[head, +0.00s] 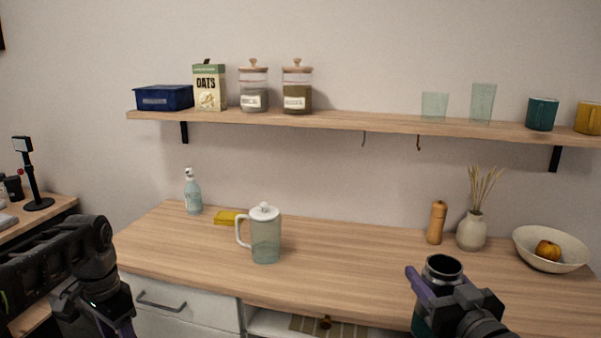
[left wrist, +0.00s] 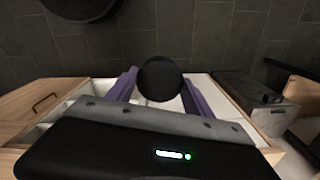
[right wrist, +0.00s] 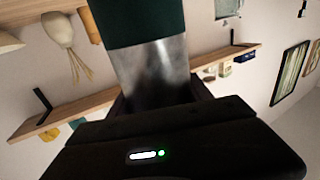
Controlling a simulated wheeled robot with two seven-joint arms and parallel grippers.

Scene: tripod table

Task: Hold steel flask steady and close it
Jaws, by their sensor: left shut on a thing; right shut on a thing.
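The steel flask (head: 442,269) is upright above the counter's front edge at the right, its dark mouth open at the top. My right gripper (head: 447,291) is shut around it. In the right wrist view the flask (right wrist: 153,75) shows a bare steel band and a dark green body. My left gripper (head: 118,328) is low at the left, partly cut off in the head view. In the left wrist view it is shut on a round black lid (left wrist: 160,78), held between its purple fingers, well apart from the flask.
A pepper mill (head: 437,222), a vase (head: 471,232) and a bowl (head: 568,262) stand behind and right of the flask. The shelf (head: 350,121) runs above. The counter between pitcher and mill is clear.

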